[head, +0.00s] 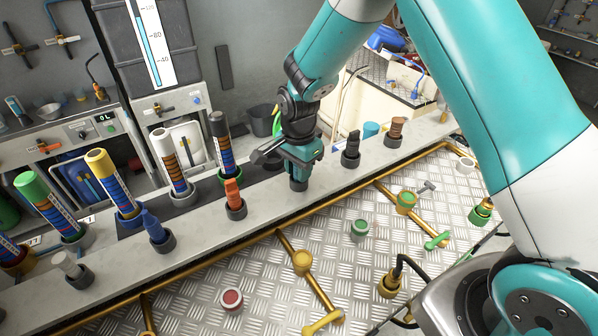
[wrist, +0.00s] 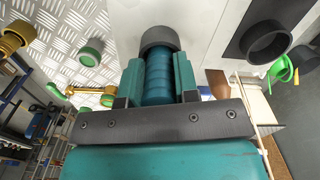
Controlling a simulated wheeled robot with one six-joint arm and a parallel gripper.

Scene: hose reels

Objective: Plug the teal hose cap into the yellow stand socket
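In the wrist view, the teal hose cap (wrist: 158,78) is a ribbed teal cylinder between the two fingers of my gripper (wrist: 159,72). Both fingers press against its sides. Its far end meets a dark grey ring (wrist: 160,38) on the pale bench. In the head view, my gripper (head: 299,163) points down over that ring (head: 299,184) on the long ledge and hides most of the cap.
An orange cap (head: 235,193), a blue cap (head: 152,224), a black cap (head: 352,144) and a brown cap (head: 397,127) stand in rings along the ledge. Several striped tubes stand behind at left. Brass pipes, a red round fitting (head: 231,298) and a green one (head: 360,228) are on the plate.

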